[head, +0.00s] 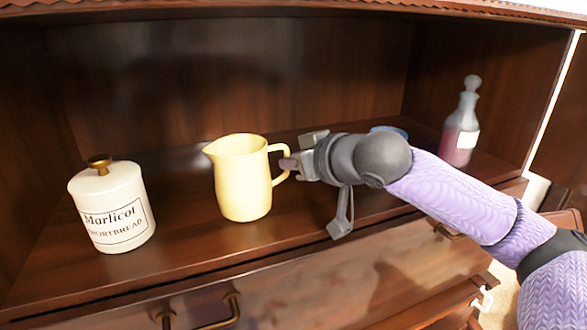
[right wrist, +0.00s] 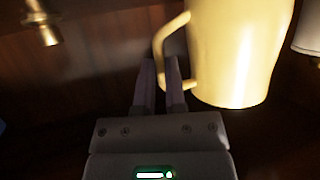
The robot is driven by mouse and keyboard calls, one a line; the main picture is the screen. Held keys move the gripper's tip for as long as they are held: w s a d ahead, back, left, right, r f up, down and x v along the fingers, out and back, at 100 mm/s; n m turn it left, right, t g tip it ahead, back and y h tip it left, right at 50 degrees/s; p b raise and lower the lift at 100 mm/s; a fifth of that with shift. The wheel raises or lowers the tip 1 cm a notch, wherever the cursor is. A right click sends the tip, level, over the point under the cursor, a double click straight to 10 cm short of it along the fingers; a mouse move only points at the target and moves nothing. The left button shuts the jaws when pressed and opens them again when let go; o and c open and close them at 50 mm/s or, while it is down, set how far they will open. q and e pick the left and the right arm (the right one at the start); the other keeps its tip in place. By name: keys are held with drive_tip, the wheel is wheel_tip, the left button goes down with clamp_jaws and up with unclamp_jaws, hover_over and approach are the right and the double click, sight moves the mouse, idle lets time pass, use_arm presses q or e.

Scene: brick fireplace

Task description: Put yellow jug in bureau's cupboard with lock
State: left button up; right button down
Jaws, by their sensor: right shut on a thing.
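The yellow jug (head: 243,180) stands upright on the wooden shelf of the open bureau (head: 170,262), its spout to the left and its handle to the right. My right gripper (head: 287,163) reaches in from the right and is shut on the jug's handle. In the right wrist view the jug (right wrist: 238,50) is at the upper right, and the fingers of the right gripper (right wrist: 162,75) are at the lower part of its handle. No cupboard lock can be made out. My left gripper is not in view.
A white lidded shortbread jar (head: 112,208) stands left of the jug. A stoppered bottle with pink liquid (head: 462,125) stands at the right of the shelf. A blue-rimmed item (head: 390,131) is partly hidden behind my wrist. Drawers with brass handles (head: 218,318) lie below.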

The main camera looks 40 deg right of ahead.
drive_tip(key=shift+r, duration=0.15)
drive_tip(key=c, duration=1.1)
unclamp_jaws()
drive_tip(key=shift+f, duration=0.25)
drive_tip(key=o, duration=0.4)
drive_tip(key=shift+s+r, duration=0.1)
drive_tip(key=shift+r, duration=0.1)
drive_tip(key=b+v, duration=0.2)
drive_tip(key=b, duration=0.2)
drive_tip(key=f+b+v, duration=0.1)
drive_tip(key=b+v, duration=0.1)
drive_tip(key=b, duration=0.2)
drive_tip(key=shift+s+r, duration=0.15)
drive_tip(key=shift+s, duration=0.45)
drive_tip(key=r+b+v, duration=0.1)
drive_tip(key=v, duration=0.6)
drive_tip(key=shift+w, duration=0.2)
